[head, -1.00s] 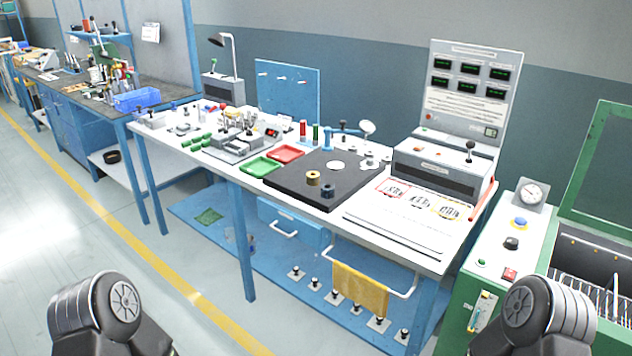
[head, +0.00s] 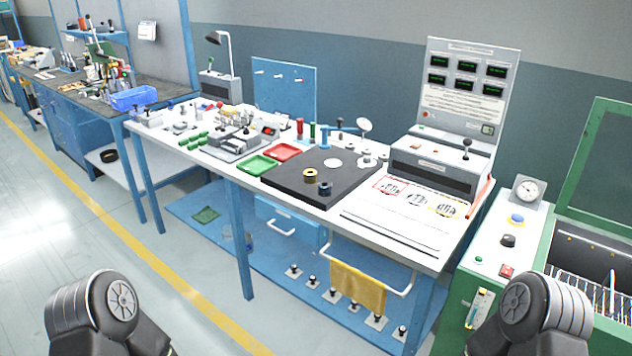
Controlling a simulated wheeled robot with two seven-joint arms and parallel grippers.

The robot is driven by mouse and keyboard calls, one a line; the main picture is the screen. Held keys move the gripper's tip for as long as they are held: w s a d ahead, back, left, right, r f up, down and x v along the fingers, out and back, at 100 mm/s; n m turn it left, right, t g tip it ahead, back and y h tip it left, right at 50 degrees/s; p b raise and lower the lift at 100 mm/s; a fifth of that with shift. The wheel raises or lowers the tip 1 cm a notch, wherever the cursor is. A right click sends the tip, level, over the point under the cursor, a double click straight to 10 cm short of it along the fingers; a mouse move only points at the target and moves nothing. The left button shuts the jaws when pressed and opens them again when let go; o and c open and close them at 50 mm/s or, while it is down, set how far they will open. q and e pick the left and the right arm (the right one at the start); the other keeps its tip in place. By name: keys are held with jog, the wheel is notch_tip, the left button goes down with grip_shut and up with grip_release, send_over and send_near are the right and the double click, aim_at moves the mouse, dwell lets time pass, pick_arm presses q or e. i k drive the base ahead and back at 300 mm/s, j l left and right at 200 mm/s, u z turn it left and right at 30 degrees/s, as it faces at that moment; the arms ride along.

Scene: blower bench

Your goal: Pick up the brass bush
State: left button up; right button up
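The brass bush (head: 310,175) is a small gold-coloured ring standing on the dark mat (head: 290,188) on the white bench. A dark blue-black ring (head: 325,188) stands just in front and to the right of it, close by. Parts of both my arms show at the bottom left and bottom right of the head view, well short of the bench. Neither gripper's fingers are in view.
A green tray (head: 257,165) and a red tray (head: 284,151) lie left of the mat. A grey box (head: 434,167) with a display panel (head: 468,80) stands to the right. A yellow cloth (head: 357,288) hangs on the front rail. A green machine (head: 500,262) stands at the right.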

aim_at(309, 175)
jog(key=i+j, duration=0.9)
jog(key=j, duration=0.2)
jog(key=i+j+z, duration=0.1)
jog(key=z, duration=1.2)
